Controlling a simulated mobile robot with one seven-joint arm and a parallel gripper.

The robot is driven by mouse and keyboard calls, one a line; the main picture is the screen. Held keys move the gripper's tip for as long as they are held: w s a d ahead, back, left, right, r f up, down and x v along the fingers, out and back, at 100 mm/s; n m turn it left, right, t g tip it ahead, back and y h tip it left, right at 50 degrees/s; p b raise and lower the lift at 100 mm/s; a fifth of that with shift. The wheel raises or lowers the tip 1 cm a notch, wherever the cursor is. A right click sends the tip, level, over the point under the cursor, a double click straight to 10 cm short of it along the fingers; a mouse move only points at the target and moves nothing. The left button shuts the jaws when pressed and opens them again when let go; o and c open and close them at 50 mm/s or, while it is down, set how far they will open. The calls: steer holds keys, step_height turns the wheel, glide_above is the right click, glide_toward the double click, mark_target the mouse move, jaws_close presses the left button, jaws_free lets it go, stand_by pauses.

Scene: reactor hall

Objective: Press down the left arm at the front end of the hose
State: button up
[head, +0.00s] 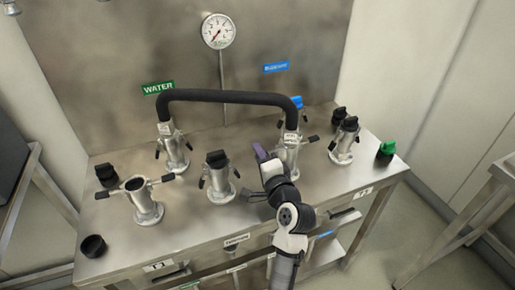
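The black hose (230,96) arches across the back of the steel bench. Its left end joins a metal coupling (174,148) below the green WATER label, with dark arms hanging down at its sides. Its right end joins another coupling (291,143). That coupling's right arm (312,139) sticks outward; its left side is partly covered by my gripper. My gripper (259,172), with a purple finger, is just left and in front of the right coupling. I cannot tell whether it touches an arm, or how far its fingers are apart.
An uncapped fitting (145,204) with spread arms stands front left; capped fittings stand at centre (218,178) and right (343,143). Loose black caps (93,245) and a green-topped cap (386,150) are on the bench. A gauge (218,31) is on the back panel.

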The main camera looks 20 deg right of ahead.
steer(key=shift+w, duration=0.9)
steer(key=shift+c, duration=0.3)
jaws_close()
